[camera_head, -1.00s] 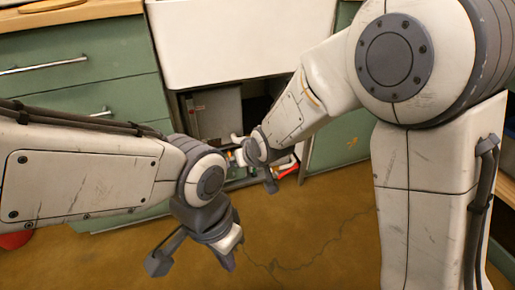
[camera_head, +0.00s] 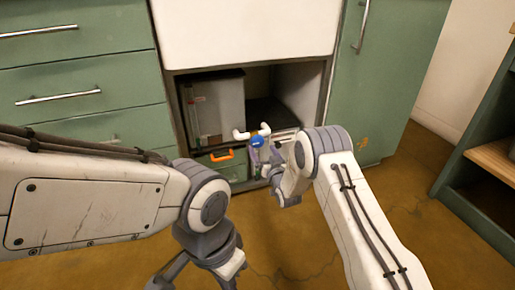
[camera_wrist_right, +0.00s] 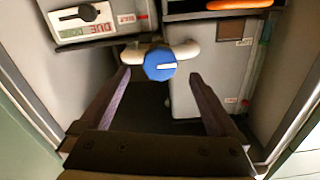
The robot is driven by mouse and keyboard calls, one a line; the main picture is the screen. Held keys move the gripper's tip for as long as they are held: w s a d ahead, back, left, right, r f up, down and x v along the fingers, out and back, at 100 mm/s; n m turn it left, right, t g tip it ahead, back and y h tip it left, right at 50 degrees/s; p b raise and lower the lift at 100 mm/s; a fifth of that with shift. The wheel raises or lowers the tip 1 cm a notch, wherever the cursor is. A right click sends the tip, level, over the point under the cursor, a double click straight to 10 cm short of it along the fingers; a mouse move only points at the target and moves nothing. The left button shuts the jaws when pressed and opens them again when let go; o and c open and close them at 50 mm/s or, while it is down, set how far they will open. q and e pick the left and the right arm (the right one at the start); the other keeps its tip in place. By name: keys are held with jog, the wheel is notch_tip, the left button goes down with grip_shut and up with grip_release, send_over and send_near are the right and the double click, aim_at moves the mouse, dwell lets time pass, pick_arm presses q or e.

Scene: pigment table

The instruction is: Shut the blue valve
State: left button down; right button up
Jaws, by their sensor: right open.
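The blue valve (camera_head: 257,141) is a round blue knob on white pipe in the open cabinet under the white sink. In the right wrist view the blue valve (camera_wrist_right: 159,65) faces me, with a short white bar lying nearly level across it. White pipe ends stick out on both sides. My right gripper (camera_wrist_right: 160,76) is open, its two fingers apart below and either side of the knob, with nothing between them. In the head view my right gripper (camera_head: 272,168) is close to the valve; contact cannot be told. My left gripper (camera_head: 198,280) hangs low at the bottom edge, partly cut off.
A grey box (camera_head: 215,105) stands in the cabinet's left side, near the valve. An orange handle (camera_head: 221,156) is below it. Green drawers (camera_head: 75,70) flank the left and a green door (camera_head: 385,80) the right. Open floor (camera_head: 400,225) lies in front.

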aim_at(258, 143)
jog(key=b+x, duration=0.1)
jog(key=x, duration=0.1)
jog(key=b+x, duration=0.1)
jog(key=x, duration=0.1)
jog(key=shift+w+a+f, duration=0.15)
jog(key=shift+w+f, duration=0.05)
jog(key=shift+w, duration=0.05)
jog(key=shift+w+a+r+b, duration=0.1)
jog(key=shift+w+b, duration=0.15)
jog(key=shift+w, duration=0.1)
jog(key=shift+w+a+r+b, duration=0.1)
jog(key=shift+w+b, duration=0.1)
jog(key=shift+w, duration=0.15)
jog(key=shift+c, duration=0.3)
jog(key=c, duration=1.3)
